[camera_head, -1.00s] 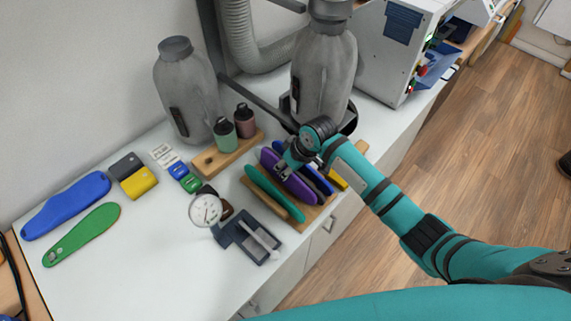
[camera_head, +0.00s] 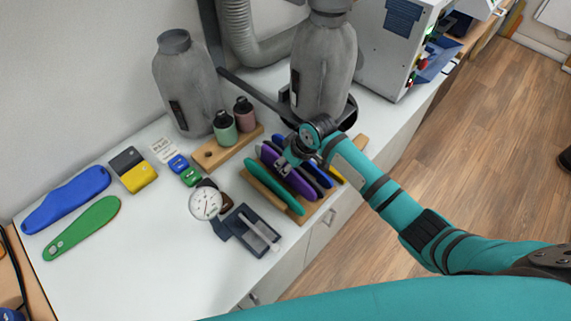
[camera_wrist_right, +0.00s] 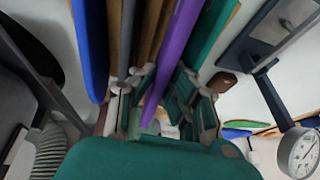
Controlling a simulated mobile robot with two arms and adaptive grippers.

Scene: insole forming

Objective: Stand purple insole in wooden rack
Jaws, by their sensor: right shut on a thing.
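The purple insole (camera_head: 297,184) stands on edge in the wooden rack (camera_head: 254,184), between a green insole (camera_head: 270,188) and blue ones (camera_head: 322,177). My right gripper (camera_head: 284,163) is at its upper far end, shut on it. In the right wrist view the purple insole (camera_wrist_right: 176,50) runs between the fingers of my right gripper (camera_wrist_right: 160,105). Wooden dividers (camera_wrist_right: 150,30) show beside it. How deep its lower edge sits in the slot is hidden. My left gripper is not in view.
A dial gauge (camera_head: 205,203) and a dark tray (camera_head: 250,232) stand close to the rack's left. A wooden block with small bottles (camera_head: 223,127) stands behind. Blue (camera_head: 66,199) and green (camera_head: 82,228) insoles lie flat at left. The front left of the table is clear.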

